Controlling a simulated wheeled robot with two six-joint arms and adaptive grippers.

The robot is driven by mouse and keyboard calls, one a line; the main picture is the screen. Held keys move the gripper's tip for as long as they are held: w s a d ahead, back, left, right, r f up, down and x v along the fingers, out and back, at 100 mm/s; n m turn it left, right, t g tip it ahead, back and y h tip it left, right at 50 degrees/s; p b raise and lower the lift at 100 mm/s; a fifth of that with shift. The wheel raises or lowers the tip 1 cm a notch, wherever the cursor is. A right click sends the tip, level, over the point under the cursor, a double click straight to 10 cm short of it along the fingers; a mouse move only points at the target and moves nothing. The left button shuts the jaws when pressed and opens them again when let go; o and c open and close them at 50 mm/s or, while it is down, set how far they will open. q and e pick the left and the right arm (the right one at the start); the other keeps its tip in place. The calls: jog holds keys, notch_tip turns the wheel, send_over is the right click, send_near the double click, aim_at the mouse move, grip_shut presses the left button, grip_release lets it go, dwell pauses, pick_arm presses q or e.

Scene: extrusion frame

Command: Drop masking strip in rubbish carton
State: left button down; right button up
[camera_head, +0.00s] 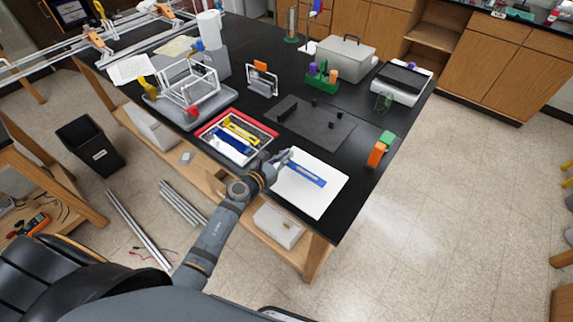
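A blue strip (307,174), which looks like the masking strip, lies on a white board (316,205) near the front corner of the black table. My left gripper (283,157) is at the board's upper left edge, close to the strip's left end. It is too small to tell whether its fingers are open, or whether they touch the strip. A black open bin (88,147) with a white label stands on the floor at the left and is the likely rubbish carton. My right gripper is not in view.
A red-rimmed tray (268,128) with blue and yellow items sits left of the board. A dark mat (338,133) with small black parts lies behind it. An orange and green block (377,154) stands to the right. Metal bars (138,228) lie on the floor.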

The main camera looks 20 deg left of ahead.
pick_arm(q)
jog(key=f+b, duration=0.2)
jog(key=f, duration=0.1)
jog(key=shift+w+f, duration=0.1)
jog(key=shift+w, duration=0.1)
jog(key=shift+f, duration=0.25)
jog(key=shift+w, duration=0.1)
jog(key=shift+f, duration=0.1)
jog(key=c, duration=1.5)
grip_release()
